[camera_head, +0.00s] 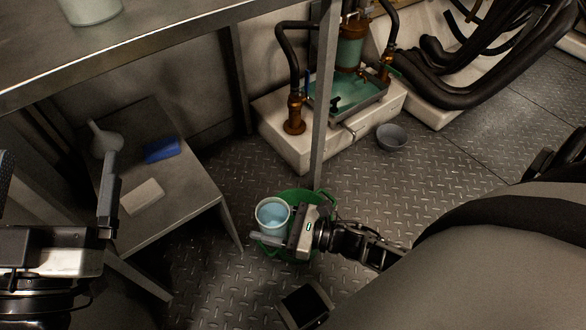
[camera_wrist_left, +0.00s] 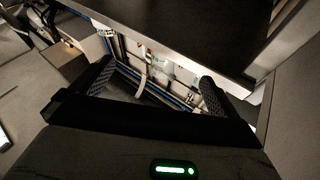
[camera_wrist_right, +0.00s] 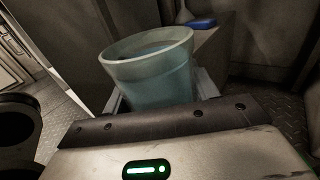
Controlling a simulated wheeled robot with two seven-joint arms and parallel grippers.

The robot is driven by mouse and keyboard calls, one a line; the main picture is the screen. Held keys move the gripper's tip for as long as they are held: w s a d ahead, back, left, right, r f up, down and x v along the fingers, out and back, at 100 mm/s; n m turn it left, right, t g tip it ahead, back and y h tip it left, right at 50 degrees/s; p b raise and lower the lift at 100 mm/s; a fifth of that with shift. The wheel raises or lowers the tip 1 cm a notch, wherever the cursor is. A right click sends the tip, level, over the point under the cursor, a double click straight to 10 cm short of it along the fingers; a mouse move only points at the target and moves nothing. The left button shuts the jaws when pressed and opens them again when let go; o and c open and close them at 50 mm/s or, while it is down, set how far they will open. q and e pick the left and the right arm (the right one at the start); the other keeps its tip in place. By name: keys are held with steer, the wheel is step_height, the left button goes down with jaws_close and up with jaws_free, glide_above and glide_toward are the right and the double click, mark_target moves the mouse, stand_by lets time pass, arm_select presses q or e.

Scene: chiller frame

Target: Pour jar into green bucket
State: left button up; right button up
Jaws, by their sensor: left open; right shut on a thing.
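A pale, bluish-white jar (camera_head: 267,222) with light blue contents is held roughly upright in my right gripper (camera_head: 284,229). The right wrist view shows the jar (camera_wrist_right: 158,85) between its fingers, its rim uppermost. The green bucket (camera_head: 290,197) stands on the floor, seen behind and below the jar, which hides much of its opening. I cannot tell the height of the jar above it. My left gripper (camera_head: 58,178) is open and empty at the left edge; its spread fingers also show in the left wrist view (camera_wrist_left: 155,88).
A low grey table (camera_head: 185,205) holds a scoop-like item (camera_head: 104,140), a blue block (camera_head: 162,150) and a white block (camera_head: 142,195). A steel worktop (camera_head: 150,45) and its leg (camera_head: 323,110) stand close by. A grey bowl (camera_head: 391,138) lies on the floor near the pump basin (camera_head: 350,97).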

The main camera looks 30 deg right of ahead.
arm_select(q)
steer(key=s+m+h+b, duration=0.1)
steer(key=h+b, duration=0.1)
steer(key=b, duration=0.1)
steer(key=s+d+f+m+h+b, duration=0.1)
steer(key=s+h+b, duration=0.1)
steer(key=b, duration=0.1)
steer(key=s+m+h+b, duration=0.1)
steer(key=m+h+b, duration=0.1)
steer(key=b, duration=0.1)
steer(key=shift+s+d+f, duration=0.25)
steer(key=shift+s, duration=0.15)
arm_select(e)
steer(key=s+d+f, duration=0.1)
steer(key=d+f, duration=0.1)
steer(key=f, duration=0.5)
steer(key=s+d+f, duration=0.1)
steer(key=d+f, duration=0.1)
steer(key=f, duration=0.6)
steer(key=shift+s+d+n+g+y, duration=0.3)
steer(key=shift+d+y, duration=0.05)
steer(key=shift+y, duration=0.05)
steer(key=shift+s+r, duration=0.1)
